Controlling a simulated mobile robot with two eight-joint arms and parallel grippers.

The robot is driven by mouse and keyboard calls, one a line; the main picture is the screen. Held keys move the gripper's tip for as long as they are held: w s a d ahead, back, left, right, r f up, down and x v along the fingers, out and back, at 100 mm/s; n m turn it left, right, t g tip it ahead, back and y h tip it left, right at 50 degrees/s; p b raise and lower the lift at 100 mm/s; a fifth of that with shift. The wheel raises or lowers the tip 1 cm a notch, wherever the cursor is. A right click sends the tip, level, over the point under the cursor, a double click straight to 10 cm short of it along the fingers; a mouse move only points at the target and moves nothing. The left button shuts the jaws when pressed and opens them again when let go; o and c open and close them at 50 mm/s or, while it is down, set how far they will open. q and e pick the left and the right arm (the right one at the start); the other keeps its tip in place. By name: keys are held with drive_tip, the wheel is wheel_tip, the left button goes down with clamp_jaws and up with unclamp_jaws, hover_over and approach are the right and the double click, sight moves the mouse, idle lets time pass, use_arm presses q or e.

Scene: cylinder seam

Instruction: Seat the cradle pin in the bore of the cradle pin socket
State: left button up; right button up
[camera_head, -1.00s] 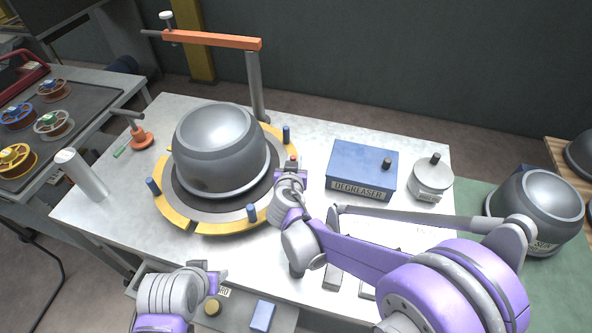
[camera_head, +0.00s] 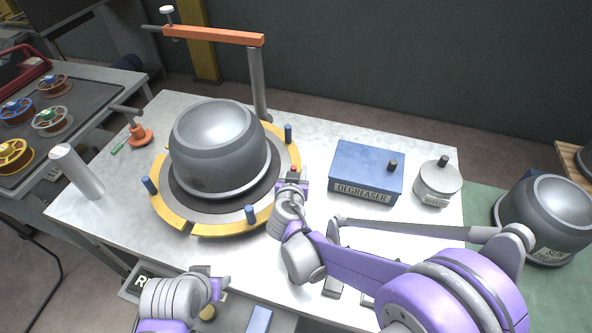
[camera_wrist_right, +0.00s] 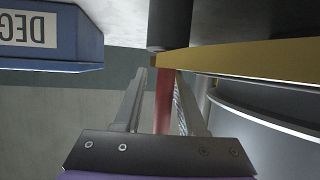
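The cradle pin (camera_wrist_right: 164,100) is a slim red rod. In the wrist view it stands between my right gripper's fingers (camera_wrist_right: 160,75), with a visible gap on its left side. In the head view only a small red part of it (camera_head: 293,168) shows beside the yellow ring's right edge, above my right gripper (camera_head: 292,184). A wider dark cylinder (camera_wrist_right: 170,25) adjoins the rod's end in the wrist view; it may be the socket. The bore is hidden, so I cannot tell how deep the rod sits. My left gripper (camera_head: 220,284) is low at the front, apart from these.
The yellow ring (camera_head: 178,219) carries a large grey vessel (camera_head: 219,145) and several blue pegs. A blue degreaser box (camera_head: 367,165) and a lidded grey can (camera_head: 437,182) stand to the right. An orange beam (camera_head: 212,36) on a post rises behind the ring.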

drive_tip(key=shift+a, duration=0.1)
drive_tip(key=shift+r, duration=0.2)
drive_tip(key=shift+s+a+r, duration=0.1)
drive_tip(key=shift+s, duration=0.2)
drive_tip(key=v, duration=1.1)
drive_tip(key=shift+s+p, duration=0.15)
drive_tip(key=shift+p, duration=0.2)
